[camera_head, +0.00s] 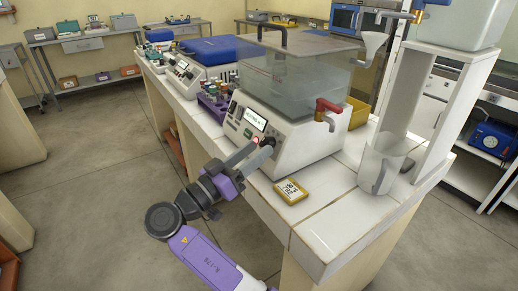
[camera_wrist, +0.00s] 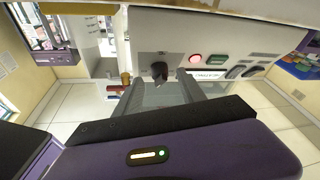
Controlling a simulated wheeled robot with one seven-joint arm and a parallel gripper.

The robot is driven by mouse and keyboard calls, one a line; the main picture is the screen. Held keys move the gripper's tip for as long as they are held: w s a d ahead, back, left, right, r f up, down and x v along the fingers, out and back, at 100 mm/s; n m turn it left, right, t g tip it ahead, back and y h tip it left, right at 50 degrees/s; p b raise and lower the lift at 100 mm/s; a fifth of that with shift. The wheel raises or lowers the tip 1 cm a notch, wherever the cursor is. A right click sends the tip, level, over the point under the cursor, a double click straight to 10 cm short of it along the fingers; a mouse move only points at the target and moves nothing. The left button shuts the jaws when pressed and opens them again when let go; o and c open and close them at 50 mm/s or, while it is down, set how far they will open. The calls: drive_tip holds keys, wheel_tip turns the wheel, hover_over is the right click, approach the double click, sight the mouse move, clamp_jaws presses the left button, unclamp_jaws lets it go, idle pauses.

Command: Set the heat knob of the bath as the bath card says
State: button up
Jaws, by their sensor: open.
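The water bath (camera_head: 295,140) is a white box with a clear tank and a lid, on the white tiled bench. Its front panel has a small lit display (camera_head: 256,119), too small to read surely. A dark heat knob (camera_wrist: 159,71) shows on the panel in the wrist view, beside a red light (camera_wrist: 195,59) and a green switch (camera_wrist: 216,58). My gripper (camera_wrist: 160,88) is open, its fingers pointing at the panel with the knob between their tips; contact cannot be told. A yellow-edged card (camera_head: 291,191) lies on the bench before the bath; its writing is unclear.
A red-handled tap (camera_head: 328,107) sticks out of the bath's right side. A clear jug (camera_head: 379,165) stands at the right by a white stand (camera_head: 440,110). A purple rack (camera_head: 213,101) and a blue-lidded device (camera_head: 208,51) stand left of the bath. The front right bench corner is clear.

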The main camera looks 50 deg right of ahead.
drive_tip(key=v, duration=0.6)
idle(0.5)
